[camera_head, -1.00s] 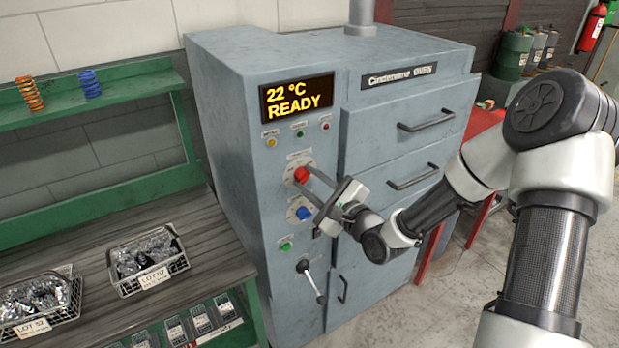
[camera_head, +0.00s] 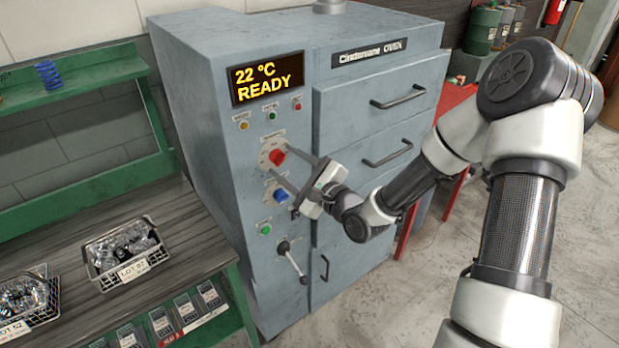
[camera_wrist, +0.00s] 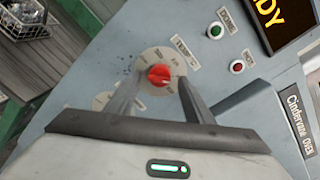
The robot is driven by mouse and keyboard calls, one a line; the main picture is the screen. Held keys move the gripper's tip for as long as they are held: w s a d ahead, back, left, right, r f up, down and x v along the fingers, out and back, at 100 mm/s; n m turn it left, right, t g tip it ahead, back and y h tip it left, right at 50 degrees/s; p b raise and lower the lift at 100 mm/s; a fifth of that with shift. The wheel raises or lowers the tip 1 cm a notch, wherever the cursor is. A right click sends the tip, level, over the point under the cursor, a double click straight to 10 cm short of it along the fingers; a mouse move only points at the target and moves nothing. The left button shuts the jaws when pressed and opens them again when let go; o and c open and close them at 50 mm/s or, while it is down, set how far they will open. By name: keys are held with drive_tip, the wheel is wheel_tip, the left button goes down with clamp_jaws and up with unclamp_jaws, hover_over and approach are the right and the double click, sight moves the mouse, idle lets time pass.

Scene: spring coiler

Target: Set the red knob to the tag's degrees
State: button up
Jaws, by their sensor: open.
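The red knob (camera_head: 277,156) sits on a pale round dial on the oven's front panel. In the wrist view the red knob (camera_wrist: 160,75) lies between my fingers, near their tips. A pale mark shows on its right side; the dial numbers are too small to read. My gripper (camera_head: 279,160) is open, one finger on each side of the knob; I cannot tell whether they touch it. The wrist view also shows my gripper (camera_wrist: 158,82). A tag (camera_head: 134,270) on the wire basket reads LOT 57, with a smaller line I cannot read. Another tag (camera_head: 14,331) reads LOT 52.
The oven's display (camera_head: 268,79) shows 22 °C READY. A blue knob (camera_head: 281,195) is just below the red one, close to my lower finger. A lever (camera_head: 290,258) is lower down. Drawer handles (camera_head: 398,97) stick out at right. The workbench (camera_head: 85,310) is at left.

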drive_tip(key=p+v, duration=0.3)
drive_tip(key=v, duration=1.3)
drive_tip(key=shift+s+d+p, duration=0.15)
drive_tip(key=shift+s+p, duration=0.05)
drive_tip(key=shift+p, duration=0.1)
